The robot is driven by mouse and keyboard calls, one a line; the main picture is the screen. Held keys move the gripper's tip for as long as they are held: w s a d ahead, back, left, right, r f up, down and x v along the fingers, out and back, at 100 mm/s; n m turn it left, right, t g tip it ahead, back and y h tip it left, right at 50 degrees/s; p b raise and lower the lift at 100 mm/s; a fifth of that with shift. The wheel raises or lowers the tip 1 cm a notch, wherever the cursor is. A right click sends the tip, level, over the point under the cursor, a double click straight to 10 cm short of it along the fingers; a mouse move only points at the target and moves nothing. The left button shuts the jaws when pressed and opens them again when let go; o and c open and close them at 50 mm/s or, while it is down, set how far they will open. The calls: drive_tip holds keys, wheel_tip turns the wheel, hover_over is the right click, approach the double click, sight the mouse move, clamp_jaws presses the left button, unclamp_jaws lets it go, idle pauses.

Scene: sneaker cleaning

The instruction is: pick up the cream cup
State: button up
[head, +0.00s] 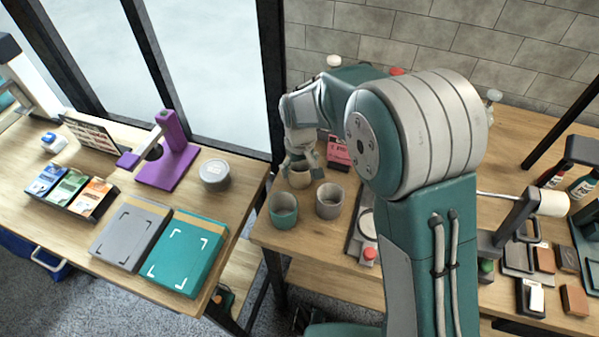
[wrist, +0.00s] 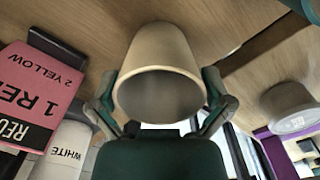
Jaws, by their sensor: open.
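The cream cup (head: 299,179) stands on the wooden table at its left end, behind a teal cup (head: 283,210) and a grey cup (head: 329,200). My gripper (head: 302,166) is over it in the head view, coming from behind. In the wrist view the cream cup (wrist: 160,75) fills the middle, its open mouth facing the camera. The fingers of my gripper (wrist: 162,100) are open, one on each side of the cup. I cannot tell whether they touch its wall. My arm hides part of the table in the head view.
A pink box (wrist: 40,90) and a white bottle (wrist: 65,150) stand close beside the cup in the wrist view. A grey round container (head: 214,174) is on the left table. A gap separates the two tables.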

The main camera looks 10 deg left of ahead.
drive_tip(key=c, duration=0.6)
drive_tip(key=shift+c, duration=0.2)
